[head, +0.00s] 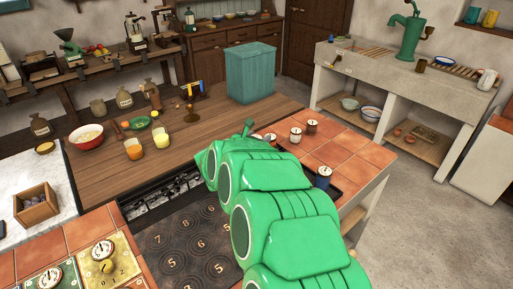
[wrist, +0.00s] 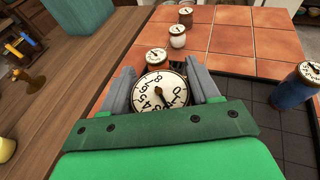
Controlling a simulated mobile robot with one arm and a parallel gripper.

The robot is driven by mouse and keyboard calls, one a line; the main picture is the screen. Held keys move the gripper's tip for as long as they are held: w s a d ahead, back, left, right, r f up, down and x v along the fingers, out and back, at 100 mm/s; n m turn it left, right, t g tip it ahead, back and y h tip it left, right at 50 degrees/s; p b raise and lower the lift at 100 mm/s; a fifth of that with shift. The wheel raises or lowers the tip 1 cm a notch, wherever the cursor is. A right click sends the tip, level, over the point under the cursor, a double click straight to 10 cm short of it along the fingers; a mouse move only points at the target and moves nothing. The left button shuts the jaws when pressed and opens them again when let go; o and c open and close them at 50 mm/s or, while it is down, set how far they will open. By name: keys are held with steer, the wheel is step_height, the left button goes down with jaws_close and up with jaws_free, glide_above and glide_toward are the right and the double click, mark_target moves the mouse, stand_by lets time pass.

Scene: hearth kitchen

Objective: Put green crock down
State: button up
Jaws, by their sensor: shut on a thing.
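My gripper (wrist: 163,84) is shut on a small crock (wrist: 160,92) with a round numbered dial lid, between its two grey fingers. From above only the lid shows, so the crock's body colour and its base are hidden. I cannot tell whether it touches the surface below. It is over the edge area between the terracotta tiles (wrist: 232,39), the wooden counter (wrist: 62,95) and a dark tray (wrist: 255,95).
Another dial-lidded crock (wrist: 157,58) stands just beyond the held one. A white crock (wrist: 178,38) and a brown crock (wrist: 186,17) stand farther on the tiles. A blue crock (wrist: 296,88) stands at the right on the tray. The right-hand tiles (head: 365,153) are clear.

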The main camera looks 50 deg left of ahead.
step_height(320, 180, down, 6)
steer(key=w+a, duration=0.1)
steer(key=a, duration=0.1)
stand_by(0.6)
steer(key=shift+w+f, duration=0.1)
steer(key=o, duration=1.2)
steer(key=v, duration=1.2)
steer(key=shift+w+r, duration=0.1)
steer(key=shift+r, duration=0.1)
